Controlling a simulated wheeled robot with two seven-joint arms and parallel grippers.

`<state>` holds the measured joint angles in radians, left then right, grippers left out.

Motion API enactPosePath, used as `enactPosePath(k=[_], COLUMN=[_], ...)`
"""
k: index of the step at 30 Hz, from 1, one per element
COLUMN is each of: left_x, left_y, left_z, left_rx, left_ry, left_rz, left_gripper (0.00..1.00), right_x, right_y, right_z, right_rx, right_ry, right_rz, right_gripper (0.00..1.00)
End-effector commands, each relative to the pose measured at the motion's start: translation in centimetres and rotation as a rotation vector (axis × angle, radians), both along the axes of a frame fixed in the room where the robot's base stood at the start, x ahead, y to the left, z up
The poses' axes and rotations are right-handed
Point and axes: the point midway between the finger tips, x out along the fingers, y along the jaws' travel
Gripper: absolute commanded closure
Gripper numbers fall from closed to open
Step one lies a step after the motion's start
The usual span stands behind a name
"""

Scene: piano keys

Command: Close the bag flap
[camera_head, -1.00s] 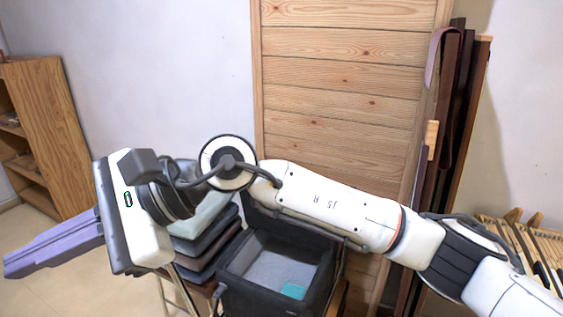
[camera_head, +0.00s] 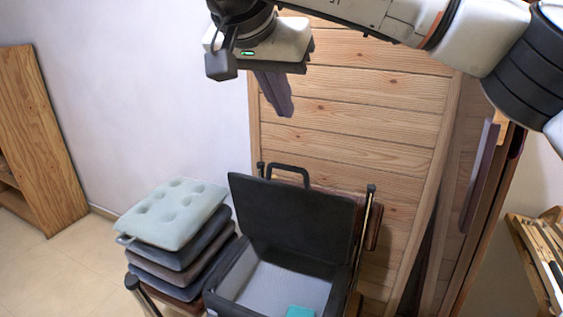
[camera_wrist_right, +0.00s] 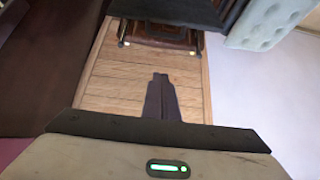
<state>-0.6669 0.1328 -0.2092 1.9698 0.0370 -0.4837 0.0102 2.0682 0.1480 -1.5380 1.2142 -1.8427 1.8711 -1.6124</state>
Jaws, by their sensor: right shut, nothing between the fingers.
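The black bag (camera_head: 225,289) stands open on a chair in the head view, with a light grey lining. Its flap (camera_head: 293,219) stands raised at the back, leaning against the chair back, with a black handle (camera_head: 289,172) above it. A teal item (camera_head: 299,311) lies inside. My right gripper (camera_head: 287,112) is shut and empty, hanging above and behind the flap, in front of the wooden panel. Its purple-grey fingers (camera_wrist_right: 161,82) show together in the right wrist view. Part of the dark bag (camera_wrist_right: 172,9) shows there at the top edge. My left gripper is not in view.
A stack of cushions (camera_head: 172,213) sits directly left of the bag. A wooden panel (camera_head: 345,115) stands close behind. The floor at lower left is clear.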

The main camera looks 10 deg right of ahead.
Motion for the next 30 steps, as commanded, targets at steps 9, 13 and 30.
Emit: enactPosePath(k=[9,13,30], left_x=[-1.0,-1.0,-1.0], left_y=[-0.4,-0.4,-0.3], left_z=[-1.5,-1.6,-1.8], left_rx=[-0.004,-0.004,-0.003], left_ry=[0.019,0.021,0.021], left_rz=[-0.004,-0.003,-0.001], left_gripper=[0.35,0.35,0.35], right_x=[1.1,2.5,2.4], right_y=[-0.8,-1.8,-1.5], right_z=[-3.0,-5.1,-10.4], right_rx=[0.0,0.0,0.002], right_ry=[0.003,0.005,0.001], right_rz=[-0.003,-0.004,0.001], right_gripper=[1.0,1.0,1.0])
